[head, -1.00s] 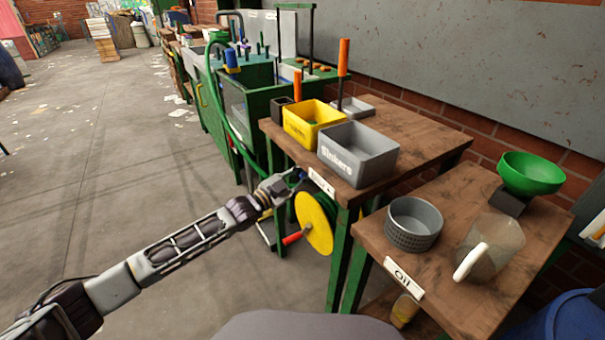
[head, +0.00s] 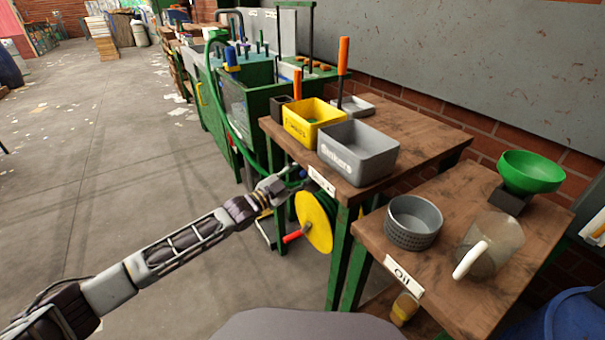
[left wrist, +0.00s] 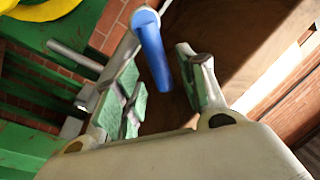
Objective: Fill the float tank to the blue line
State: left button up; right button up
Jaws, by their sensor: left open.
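The green float tank (head: 236,102) with a clear front stands at the back centre of the head view; its blue line and water level cannot be made out. My left gripper (head: 289,178) is beside the small table's leg, above the yellow-faced reel (head: 316,223). In the left wrist view my left gripper (left wrist: 157,50) is open, its green-padded fingers apart. A lever with a blue grip (left wrist: 153,52) hangs from a pale pivot and lies between or just beyond the fingers; contact cannot be told. My right gripper is not in view.
A yellow bin (head: 312,122) and a grey Sinkers bin (head: 357,154) stand on the wooden table. The lower Oil table (head: 440,262) holds a grey round container (head: 413,222), a clear jug (head: 492,245) and a green funnel (head: 531,172). The floor at left is mostly clear.

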pick_arm(q)
jog(key=v, duration=1.1)
dwell(0.3)
jog(key=shift+s+a+r, duration=0.1)
dwell(6.5)
